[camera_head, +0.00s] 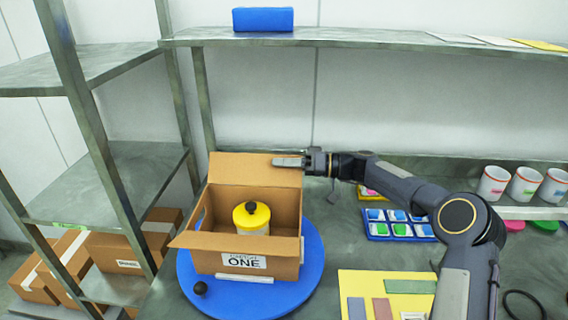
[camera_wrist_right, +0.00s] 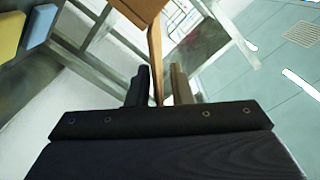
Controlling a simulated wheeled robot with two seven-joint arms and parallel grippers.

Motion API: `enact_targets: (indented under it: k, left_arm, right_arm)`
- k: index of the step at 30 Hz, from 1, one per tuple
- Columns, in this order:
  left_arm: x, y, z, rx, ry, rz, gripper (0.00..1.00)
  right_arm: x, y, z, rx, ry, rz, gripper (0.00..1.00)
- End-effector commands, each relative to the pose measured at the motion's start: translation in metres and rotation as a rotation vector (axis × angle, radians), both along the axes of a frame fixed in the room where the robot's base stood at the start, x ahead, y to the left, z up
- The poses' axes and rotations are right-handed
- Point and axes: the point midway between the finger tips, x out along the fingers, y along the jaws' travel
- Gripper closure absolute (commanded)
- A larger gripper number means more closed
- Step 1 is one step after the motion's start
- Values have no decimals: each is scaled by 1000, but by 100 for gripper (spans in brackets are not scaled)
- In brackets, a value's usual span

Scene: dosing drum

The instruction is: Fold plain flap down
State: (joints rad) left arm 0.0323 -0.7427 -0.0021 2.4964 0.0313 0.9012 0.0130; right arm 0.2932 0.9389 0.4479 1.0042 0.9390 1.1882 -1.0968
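An open cardboard box (camera_head: 211,263) stands on a blue round turntable (camera_head: 312,275). Its back flap (camera_head: 235,168), bare of any label, stands up. Its front flap (camera_head: 215,241) sticks outward towards me. Inside the box is a white drum with a yellow lid (camera_head: 262,217) and a dark knob. My right gripper (camera_head: 290,162) is at the upper right edge of the back flap. In the right wrist view the flap (camera_wrist_right: 154,50) runs between the two fingers (camera_wrist_right: 160,85); whether both press on it is unclear. My left gripper is not in view.
A small black ball (camera_head: 200,288) lies on the turntable's front left. A blue tray (camera_head: 378,230) and a yellow board (camera_head: 360,280) lie to the right. White cups (camera_head: 493,183) stand at the far right. A shelf (camera_head: 350,38) spans above; more boxes (camera_head: 120,250) sit left.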

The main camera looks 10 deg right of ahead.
Motion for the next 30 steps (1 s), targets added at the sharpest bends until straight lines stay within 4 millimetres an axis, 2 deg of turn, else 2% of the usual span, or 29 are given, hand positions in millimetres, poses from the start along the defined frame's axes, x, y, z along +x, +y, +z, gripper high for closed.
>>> enact_targets:
  k: [1,4,30]
  left_arm:
    - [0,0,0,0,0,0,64]
    - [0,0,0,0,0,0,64]
    - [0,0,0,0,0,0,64]
  right_arm:
    - [0,0,0,0,0,0,87]
    - [0,0,0,0,0,0,100]
    - [0,0,0,0,-1,0,100]
